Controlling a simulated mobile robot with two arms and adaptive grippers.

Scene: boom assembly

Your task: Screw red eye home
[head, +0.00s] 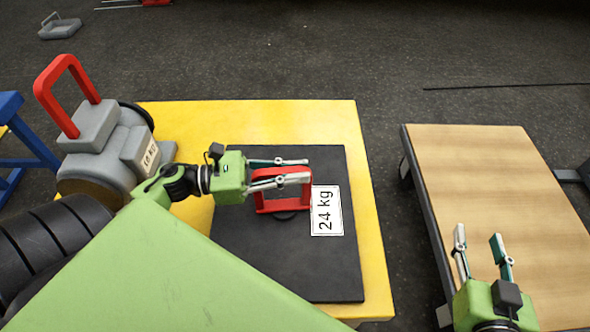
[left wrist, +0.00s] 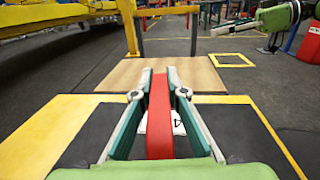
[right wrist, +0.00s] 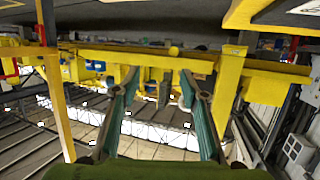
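The red eye (head: 262,206) is a squared red loop standing on a dark plate (head: 270,265) beside a white "24 kg" label (head: 328,211). My left gripper (head: 300,169) reaches in from the left, with one finger on each side of the loop's top bar. In the left wrist view the red bar (left wrist: 160,120) lies between the fingertips (left wrist: 161,78), which appear to press on both its sides. The eye's foot is partly hidden, so I cannot tell how it sits in the plate. My right gripper (head: 480,242) is open and empty over the wooden table's near part; its fingers stand apart in the right wrist view (right wrist: 158,80).
The plate lies on a yellow base (head: 370,250). A grey block with a red handle (head: 67,95) stands at the left, near black rollers (head: 45,240). A wooden-topped table (head: 490,170) is at the right. Dark floor separates it from the base.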

